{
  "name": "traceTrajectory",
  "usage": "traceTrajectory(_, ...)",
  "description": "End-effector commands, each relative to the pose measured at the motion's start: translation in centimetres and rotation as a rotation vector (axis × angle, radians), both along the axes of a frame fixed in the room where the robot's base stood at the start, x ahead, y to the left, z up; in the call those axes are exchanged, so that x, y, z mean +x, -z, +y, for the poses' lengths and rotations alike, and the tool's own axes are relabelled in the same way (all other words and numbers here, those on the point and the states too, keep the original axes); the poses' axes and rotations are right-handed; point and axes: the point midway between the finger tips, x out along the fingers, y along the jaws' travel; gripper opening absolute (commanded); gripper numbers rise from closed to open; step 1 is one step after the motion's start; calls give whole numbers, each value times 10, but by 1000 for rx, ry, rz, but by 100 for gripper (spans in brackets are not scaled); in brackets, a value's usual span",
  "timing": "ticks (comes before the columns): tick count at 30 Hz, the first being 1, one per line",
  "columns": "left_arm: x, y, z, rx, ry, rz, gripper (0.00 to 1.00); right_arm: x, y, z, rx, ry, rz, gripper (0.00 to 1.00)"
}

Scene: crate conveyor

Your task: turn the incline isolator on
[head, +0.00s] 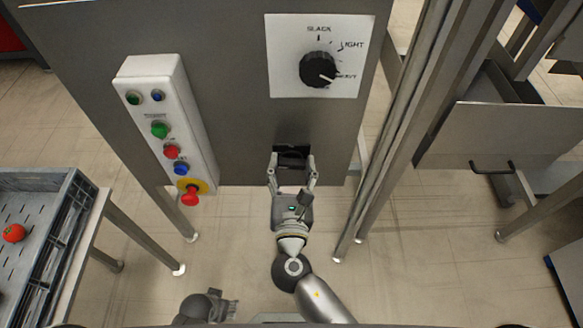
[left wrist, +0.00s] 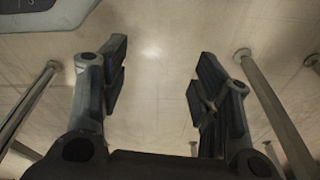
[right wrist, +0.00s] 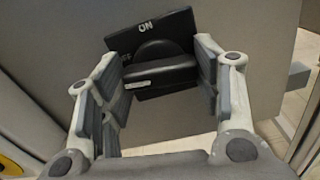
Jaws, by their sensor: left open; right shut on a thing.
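The incline isolator is a black plate with a black turning handle, low on the grey panel; it shows in the head view (head: 292,151) and close up in the right wrist view (right wrist: 153,52). "ON" is printed at the plate's top, and part of "OFF" shows at its left. The handle (right wrist: 160,72) lies roughly crosswise, slightly tilted. My right gripper (head: 292,168) is shut on the handle, with a finger at each end of it (right wrist: 158,88). My left gripper (head: 232,306) is low in the head view, away from the panel; the left wrist view shows it open and empty (left wrist: 160,80).
A rotary selector knob (head: 318,69) sits on a white plate above the isolator. A white button box (head: 185,125) with a red stop knob (head: 190,196) is at left. A grey crate (head: 75,190) holds a tomato (head: 14,233). Metal posts (head: 395,130) stand at right.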

Motion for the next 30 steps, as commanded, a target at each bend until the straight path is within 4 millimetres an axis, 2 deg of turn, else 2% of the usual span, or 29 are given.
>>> traceTrajectory(8,18,-29,-2,-2,-4,-23,58,0,3,0,236,1,0,35)
traceTrajectory(14,29,-59,-3,-4,-7,-41,58,0,3,0,427,2,0,35)
traceTrajectory(22,38,-108,-4,-5,-11,-69,58,0,3,0,686,1,0,35)
traceTrajectory(30,35,-166,-2,-7,-17,-99,58,0,4,0,942,1,1,35)
